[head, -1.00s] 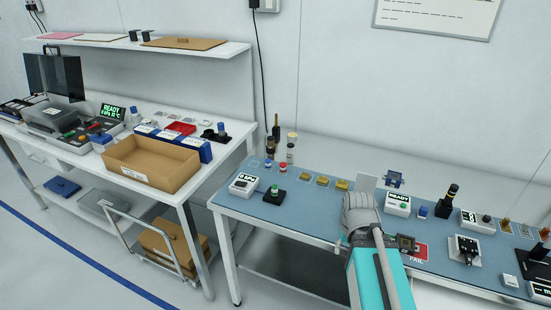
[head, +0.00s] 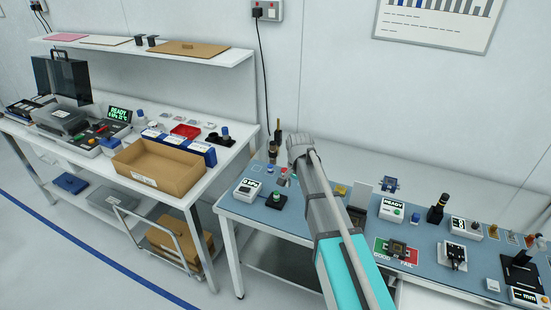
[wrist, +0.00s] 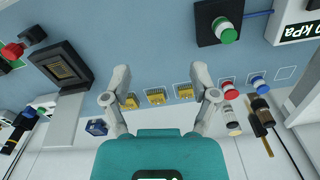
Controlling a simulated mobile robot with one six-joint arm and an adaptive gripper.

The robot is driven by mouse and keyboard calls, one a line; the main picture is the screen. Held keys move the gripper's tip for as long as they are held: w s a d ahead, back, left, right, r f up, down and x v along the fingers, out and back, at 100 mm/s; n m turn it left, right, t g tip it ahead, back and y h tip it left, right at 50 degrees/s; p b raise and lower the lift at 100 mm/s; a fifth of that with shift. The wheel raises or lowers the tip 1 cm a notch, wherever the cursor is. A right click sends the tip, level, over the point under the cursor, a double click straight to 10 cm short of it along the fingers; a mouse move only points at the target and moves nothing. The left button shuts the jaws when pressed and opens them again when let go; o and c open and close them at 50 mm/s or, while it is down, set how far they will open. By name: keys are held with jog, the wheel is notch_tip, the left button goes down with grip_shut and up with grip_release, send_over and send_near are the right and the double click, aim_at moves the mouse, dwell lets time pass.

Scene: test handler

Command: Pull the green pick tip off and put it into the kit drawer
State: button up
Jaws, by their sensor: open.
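The green pick tip (head: 276,195) stands upright on a black base at the left end of the blue-topped bench. In the wrist view the tip (wrist: 228,33) is at the upper right, beyond my right finger and apart from it. My gripper (wrist: 160,97) is open and empty, with several gold parts showing between and past its fingers. In the head view my gripper (head: 300,148) is above the back left of the bench, right of and behind the green tip; its fingertips are hidden there. I cannot make out which thing is the kit drawer.
A white kPa meter (head: 247,188) stands left of the black base, joined to it by a blue hose. A red tip (wrist: 230,91) and a blue tip (wrist: 258,82) sit nearby, beside dark and tan tools (wrist: 260,118). A cardboard box (head: 158,168) stands on the left table.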

notch_tip(320, 180, up, 3)
jog(key=m+p, duration=0.2)
send_over(276, 192)
jog(key=shift+r, duration=0.2)
jog(key=shift+f, duration=0.15)
notch_tip(276, 192, down, 14)
jog(key=b, duration=1.3)
jog(key=shift+r+b, duration=0.25)
jog(key=shift+b, duration=0.05)
grip_shut()
